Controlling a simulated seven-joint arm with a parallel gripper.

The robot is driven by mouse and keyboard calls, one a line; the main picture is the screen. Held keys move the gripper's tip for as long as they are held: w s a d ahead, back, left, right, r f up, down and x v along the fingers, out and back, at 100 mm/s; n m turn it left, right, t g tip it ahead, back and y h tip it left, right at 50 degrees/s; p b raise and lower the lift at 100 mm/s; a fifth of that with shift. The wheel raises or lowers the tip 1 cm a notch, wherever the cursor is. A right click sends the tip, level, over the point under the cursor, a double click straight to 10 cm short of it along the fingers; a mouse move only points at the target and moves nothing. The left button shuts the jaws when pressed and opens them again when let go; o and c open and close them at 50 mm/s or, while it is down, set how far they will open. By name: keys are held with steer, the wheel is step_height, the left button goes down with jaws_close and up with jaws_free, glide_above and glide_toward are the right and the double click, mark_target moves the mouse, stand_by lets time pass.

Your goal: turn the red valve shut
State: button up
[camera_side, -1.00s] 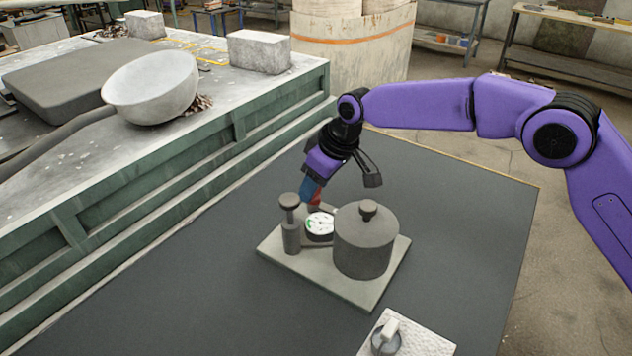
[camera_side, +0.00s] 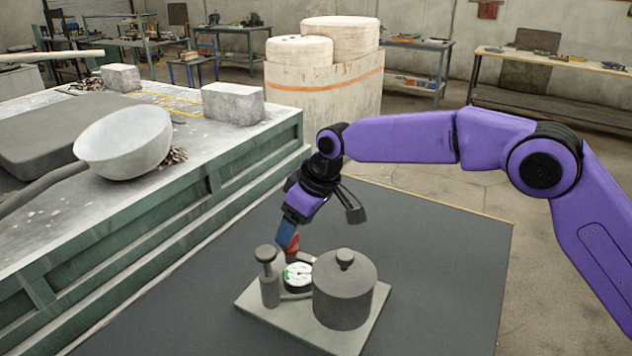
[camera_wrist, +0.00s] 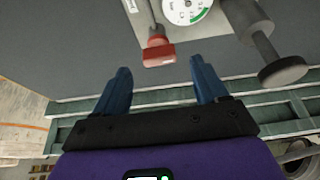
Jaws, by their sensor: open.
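The red valve (camera_wrist: 158,54) shows in the wrist view as a short red handle beside the gauge (camera_wrist: 187,10), on a light base plate. In the side view the valve (camera_side: 293,243) is a small red patch behind the gauge (camera_side: 298,275), partly hidden. My gripper (camera_wrist: 160,66) is open, with its two blue fingers apart. The valve lies between and just ahead of the fingertips in the wrist view, and no contact shows. In the side view my gripper (camera_side: 287,233) points down at the valve from behind the base plate (camera_side: 300,330).
A grey capped post (camera_side: 269,285) and a lidded grey pot (camera_side: 344,290) stand on the plate close to the valve. A green-sided bench (camera_side: 230,185) with a pale bowl (camera_side: 125,142) lies to the left. The dark table is clear around the plate.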

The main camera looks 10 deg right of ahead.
steer(key=v, duration=1.4)
steer(key=shift+r, duration=0.15)
steer(key=s+d+f+n+g+h, duration=0.1)
steer(key=s+d+f, duration=0.3)
steer(key=s+d, duration=0.7)
steer(key=s+d+f+n+g+h, duration=0.1)
steer(key=s+d+f, duration=0.3)
steer(key=s+d, duration=0.7)
steer(key=s+d+f+n+g+h, duration=0.1)
steer(key=s+d+f, duration=0.3)
steer(key=s+d, duration=0.7)
steer(key=shift+s+d, duration=0.4)
steer(key=shift+s, duration=0.85)
